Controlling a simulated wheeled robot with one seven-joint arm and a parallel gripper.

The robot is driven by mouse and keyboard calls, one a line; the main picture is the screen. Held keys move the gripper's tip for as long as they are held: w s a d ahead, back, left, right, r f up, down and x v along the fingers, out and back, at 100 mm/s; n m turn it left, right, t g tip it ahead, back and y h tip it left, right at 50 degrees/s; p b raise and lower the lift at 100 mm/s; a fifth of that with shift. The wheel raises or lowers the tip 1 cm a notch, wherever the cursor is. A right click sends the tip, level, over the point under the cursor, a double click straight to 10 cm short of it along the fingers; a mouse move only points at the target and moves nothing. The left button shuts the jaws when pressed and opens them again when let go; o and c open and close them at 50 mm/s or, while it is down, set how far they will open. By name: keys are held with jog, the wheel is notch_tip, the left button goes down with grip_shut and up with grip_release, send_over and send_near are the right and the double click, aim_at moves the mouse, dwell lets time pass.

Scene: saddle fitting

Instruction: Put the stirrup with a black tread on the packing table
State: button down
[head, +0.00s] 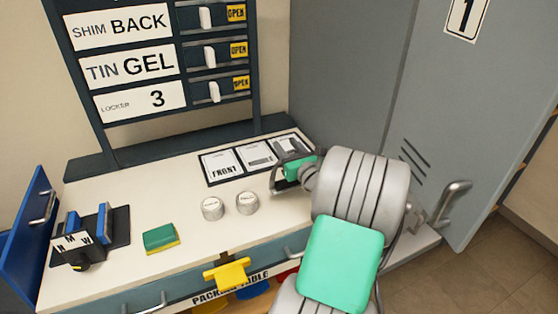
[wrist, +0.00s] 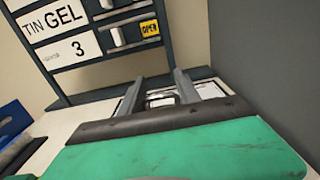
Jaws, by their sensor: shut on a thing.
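My gripper (head: 286,180) is over the right part of the white packing table (head: 130,205), close to the card strip. In the wrist view its two grey fingers (wrist: 158,84) point at the table, with a small metal loop (wrist: 160,99) between them. The loop looks like a stirrup and the gripper is shut on it. The loop's tread is too small to make out its colour. In the head view the held thing is mostly hidden by my gripper and arm. I cannot tell whether it touches the table.
Cards marked FRONT (head: 222,168) and others lie behind my gripper. Two round tins (head: 212,208) (head: 247,203), a green sponge (head: 160,237) and a black dial block (head: 85,245) stand leftward. A signboard (head: 127,65) rises behind; a grey locker (head: 350,80) stands right.

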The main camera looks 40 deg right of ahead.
notch_tip(320, 180, down, 6)
jog(key=w, duration=0.2)
jog(key=shift+w+a+b, duration=0.15)
jog(key=shift+w+b, duration=0.2)
jog(key=shift+w, duration=0.05)
jog(key=shift+f, duration=0.2)
jog(key=c, duration=0.9)
grip_release()
jog(key=shift+o, duration=0.2)
